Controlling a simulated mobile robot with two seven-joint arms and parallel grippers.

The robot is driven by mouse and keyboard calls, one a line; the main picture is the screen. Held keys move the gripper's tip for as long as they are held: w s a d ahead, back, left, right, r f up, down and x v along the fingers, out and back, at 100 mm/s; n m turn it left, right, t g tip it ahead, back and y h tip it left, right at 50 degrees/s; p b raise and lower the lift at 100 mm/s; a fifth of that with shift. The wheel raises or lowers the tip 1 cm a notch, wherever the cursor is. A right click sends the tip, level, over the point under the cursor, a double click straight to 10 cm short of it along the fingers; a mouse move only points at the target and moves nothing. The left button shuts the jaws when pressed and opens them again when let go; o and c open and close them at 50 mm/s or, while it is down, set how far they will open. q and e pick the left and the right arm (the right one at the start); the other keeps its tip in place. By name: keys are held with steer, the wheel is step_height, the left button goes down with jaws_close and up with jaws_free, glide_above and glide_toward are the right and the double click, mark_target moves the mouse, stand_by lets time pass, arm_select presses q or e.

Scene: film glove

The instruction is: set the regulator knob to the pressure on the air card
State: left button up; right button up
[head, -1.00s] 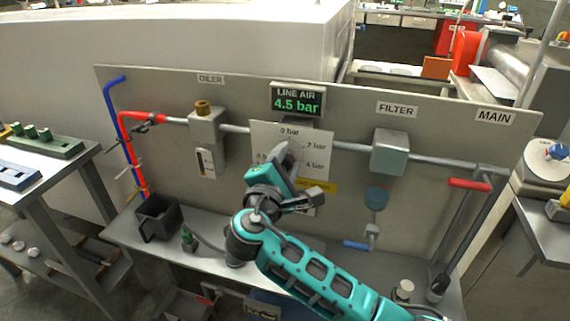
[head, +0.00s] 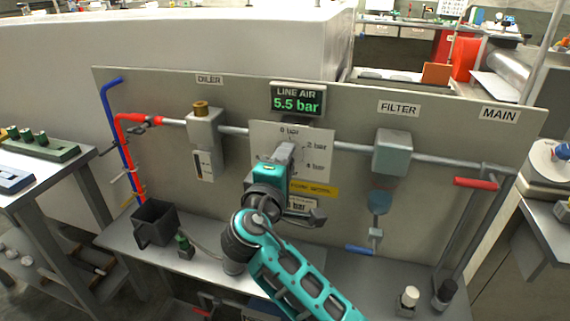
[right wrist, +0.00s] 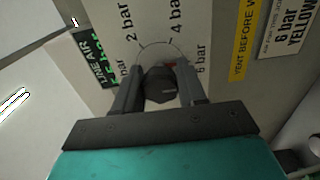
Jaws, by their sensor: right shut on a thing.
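The regulator's white dial plate (head: 262,140) carries bar marks and sits mid-panel. My right gripper (head: 284,152) is at it, hiding the knob and part of the scale in the head view. In the right wrist view the dark knob (right wrist: 161,86) sits between the fingers of my right gripper (right wrist: 160,92), which is shut on it. A small red mark shows at the knob's edge. The line air display (head: 298,99) reads 5.5 bar in green. The air card (right wrist: 284,30) reads 6 bar and YELLOW; my arm partly covers it in the head view (head: 303,204). My left gripper is not in view.
An oiler (head: 204,130) stands left of the dial and a filter (head: 392,152) right of it. A yellow vent label (head: 318,191) lies just below the dial. A red-handled main valve (head: 475,182) is far right. A black bin (head: 155,222) stands on the bench's left.

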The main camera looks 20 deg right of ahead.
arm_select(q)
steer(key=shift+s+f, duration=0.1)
arm_select(e)
steer(key=shift+f, duration=0.1)
steer(key=o, duration=1)
steer(key=shift+o, duration=0.2)
